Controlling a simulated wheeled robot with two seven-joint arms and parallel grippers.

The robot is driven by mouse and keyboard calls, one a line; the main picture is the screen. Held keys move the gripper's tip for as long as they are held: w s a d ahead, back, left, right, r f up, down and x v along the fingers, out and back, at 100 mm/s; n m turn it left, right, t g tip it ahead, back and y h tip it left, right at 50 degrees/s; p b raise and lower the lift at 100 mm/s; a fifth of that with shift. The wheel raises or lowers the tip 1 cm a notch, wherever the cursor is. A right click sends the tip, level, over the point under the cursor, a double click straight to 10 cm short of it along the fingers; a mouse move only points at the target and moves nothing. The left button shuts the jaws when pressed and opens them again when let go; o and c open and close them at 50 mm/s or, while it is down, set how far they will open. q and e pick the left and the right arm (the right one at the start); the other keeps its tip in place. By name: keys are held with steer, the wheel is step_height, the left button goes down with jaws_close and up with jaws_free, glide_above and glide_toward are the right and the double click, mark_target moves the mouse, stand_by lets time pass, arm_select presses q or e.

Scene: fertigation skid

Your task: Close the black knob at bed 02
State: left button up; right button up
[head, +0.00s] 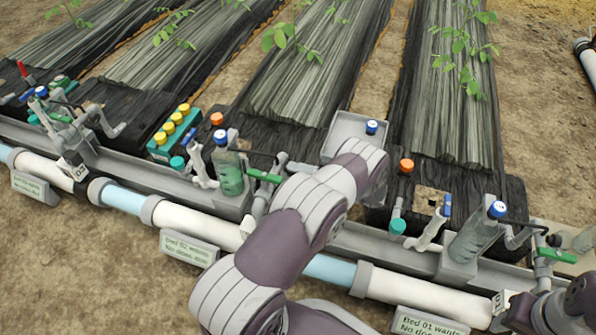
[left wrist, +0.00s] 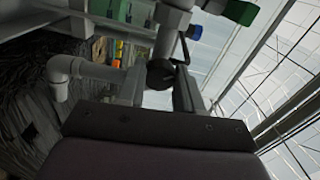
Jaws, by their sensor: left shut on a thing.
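In the left wrist view, a dark round knob (left wrist: 160,74) sits between the two grey fingers of my left gripper (left wrist: 162,92), which is shut on it. It fits the black knob at bed 02. In the head view my left arm reaches over the bed 02 unit, and its wrist hides the knob and fingers. The bed 02 sign (head: 188,248) reads that no dose is wanted now. A clear bottle with a blue cap (head: 230,172) and a green handle (head: 264,176) stand just left of my arm. My right gripper is not seen.
The white supply pipe (head: 195,222) runs along the front. A rack of yellow-capped bottles (head: 160,148) stands to the left, and a grey tray (head: 340,128) behind my wrist. The bed 01 bottle (head: 473,236) is at the right. A pipe elbow (left wrist: 62,78) is near my left fingers.

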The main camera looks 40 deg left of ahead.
arm_select(q)
steer(key=m, duration=0.7)
stand_by(0.7)
steer(key=o, duration=1)
steer(key=shift+d, duration=0.1)
steer(key=p+v, duration=0.2)
steer(key=v, duration=1)
steer(key=shift+w+d, duration=0.1)
steer(key=shift+d, duration=0.2)
